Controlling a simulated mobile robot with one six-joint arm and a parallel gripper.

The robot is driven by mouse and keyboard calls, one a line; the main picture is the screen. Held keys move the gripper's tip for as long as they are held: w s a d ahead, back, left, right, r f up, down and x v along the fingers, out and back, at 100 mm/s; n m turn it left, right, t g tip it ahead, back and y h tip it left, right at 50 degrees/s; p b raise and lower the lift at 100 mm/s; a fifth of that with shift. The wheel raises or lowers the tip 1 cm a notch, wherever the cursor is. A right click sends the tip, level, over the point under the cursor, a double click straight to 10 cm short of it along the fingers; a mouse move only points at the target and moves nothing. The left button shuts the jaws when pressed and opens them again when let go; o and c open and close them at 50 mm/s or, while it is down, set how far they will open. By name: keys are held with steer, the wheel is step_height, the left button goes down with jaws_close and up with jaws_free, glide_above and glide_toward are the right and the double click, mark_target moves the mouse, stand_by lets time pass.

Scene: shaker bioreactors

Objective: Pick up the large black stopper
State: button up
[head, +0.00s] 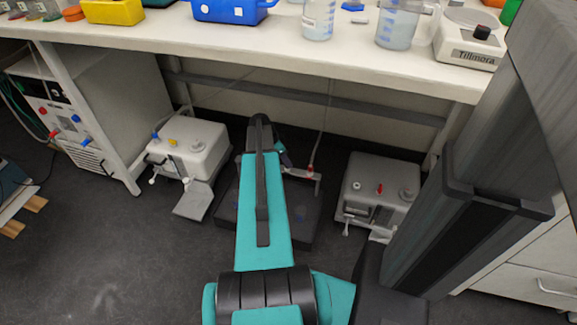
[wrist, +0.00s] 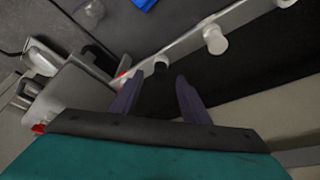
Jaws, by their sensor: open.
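In the wrist view, my gripper (wrist: 159,76) is open, with its two dark fingers apart and nothing visibly held. A small dark round piece (wrist: 160,67), which looks like a black stopper, shows between the fingertips at the edge of a pale rail (wrist: 187,47). I cannot tell how far it is from the fingers. A white stopper-like knob (wrist: 215,40) stands farther along the rail, and another white one (wrist: 285,2) is at the top edge. In the head view, my own arm hides the fingertips and the black piece.
In the head view, a white device (head: 190,148) stands on the floor to the left of my arm and a grey-white one (head: 378,190) to the right. The bench top (head: 350,62) with containers and a scale (head: 468,45) overhangs the area. A dark box (head: 306,222) lies under my arm.

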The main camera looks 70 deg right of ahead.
steer(key=shift+x, duration=1.15)
jaws_close()
